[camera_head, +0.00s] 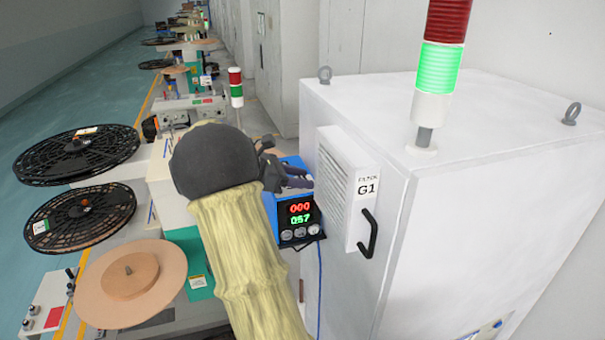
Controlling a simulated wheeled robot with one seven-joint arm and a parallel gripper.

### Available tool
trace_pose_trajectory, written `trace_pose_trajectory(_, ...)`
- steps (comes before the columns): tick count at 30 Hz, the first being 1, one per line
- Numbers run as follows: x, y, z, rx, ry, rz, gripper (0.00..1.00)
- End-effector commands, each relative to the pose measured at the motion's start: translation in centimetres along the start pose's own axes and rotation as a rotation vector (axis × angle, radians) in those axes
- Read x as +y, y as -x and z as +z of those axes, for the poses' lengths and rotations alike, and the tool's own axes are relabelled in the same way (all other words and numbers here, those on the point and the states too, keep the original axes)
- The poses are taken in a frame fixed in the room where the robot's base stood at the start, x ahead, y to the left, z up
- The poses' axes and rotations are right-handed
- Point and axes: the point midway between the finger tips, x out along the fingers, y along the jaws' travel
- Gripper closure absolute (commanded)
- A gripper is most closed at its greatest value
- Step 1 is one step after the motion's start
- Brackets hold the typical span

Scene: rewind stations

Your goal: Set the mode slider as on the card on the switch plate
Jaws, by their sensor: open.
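My gripper (288,174) is dark and small in view, at the end of my sleeve-covered arm, above and against the line of sight to a blue box (267,205). I cannot tell whether it touches the box. Its jaws are open, and no held thing shows. The mode slider, the card and the switch plate cannot be made out. They may be hidden behind my arm or out of frame. The blue box has a dark display (299,213) with red 000 and green 057 digits and several round knobs below.
A white cabinet (450,230) fills the right, with a filter unit (337,185) marked G1, a black handle (368,233) and a lit green signal tower (439,68). Reel stations (130,283) line the left. The teal floor (60,80) at far left is clear.

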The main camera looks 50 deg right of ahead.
Motion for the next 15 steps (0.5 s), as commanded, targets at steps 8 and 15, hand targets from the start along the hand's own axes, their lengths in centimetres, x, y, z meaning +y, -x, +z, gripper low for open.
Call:
trace_pose_trajectory(8,-0.02,-0.96,-0.09,0.001,0.001,0.000,0.58)
trace_pose_trajectory(15,-0.02,-0.92,-0.08,0.000,0.001,0.000,0.82)
